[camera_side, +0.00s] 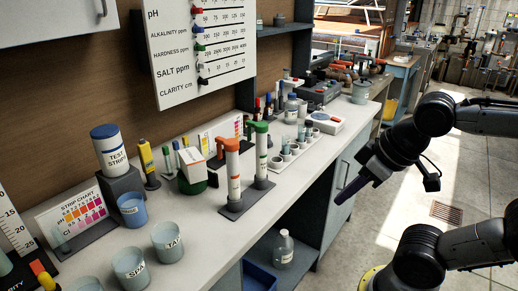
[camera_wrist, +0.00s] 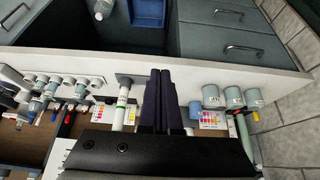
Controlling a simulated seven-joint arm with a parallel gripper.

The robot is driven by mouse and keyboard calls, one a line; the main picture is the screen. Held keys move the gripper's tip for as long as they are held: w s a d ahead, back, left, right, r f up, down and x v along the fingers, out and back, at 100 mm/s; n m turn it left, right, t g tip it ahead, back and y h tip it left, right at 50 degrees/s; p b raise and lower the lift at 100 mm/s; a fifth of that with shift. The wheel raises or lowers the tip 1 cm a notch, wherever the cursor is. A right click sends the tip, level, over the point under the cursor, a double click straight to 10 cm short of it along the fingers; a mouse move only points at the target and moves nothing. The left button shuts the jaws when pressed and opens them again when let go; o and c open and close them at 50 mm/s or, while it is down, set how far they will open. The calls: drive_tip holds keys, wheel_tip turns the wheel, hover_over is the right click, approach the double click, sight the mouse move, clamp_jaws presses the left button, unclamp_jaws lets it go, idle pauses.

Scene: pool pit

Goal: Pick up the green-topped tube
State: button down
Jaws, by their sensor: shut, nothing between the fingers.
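The green-topped tube (camera_side: 261,160) stands upright in a dark base on the white counter in the side view, just right of an orange-topped tube (camera_side: 233,170). In the wrist view, a white tube with green marks (camera_wrist: 121,108), which looks like the same one, stands left of my fingers. My gripper (camera_side: 342,197) hangs in the air off the counter's front, to the right of the tubes in the side view. Its dark fingers (camera_wrist: 161,75) are together and empty in the wrist view. They hide part of the counter.
A rack of small vials (camera_side: 296,146) stands behind the tubes. Cups (camera_side: 167,243), a test strip jar (camera_side: 108,149) and a colour chart (camera_side: 76,215) stand at the near left. A blue bin (camera_side: 259,279) sits below the counter. The floor in front is open.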

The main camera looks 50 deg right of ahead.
drive_tip(key=c, duration=1.5)
unclamp_jaws()
drive_tip(key=shift+c, duration=0.2)
drive_tip(key=o, duration=1.1)
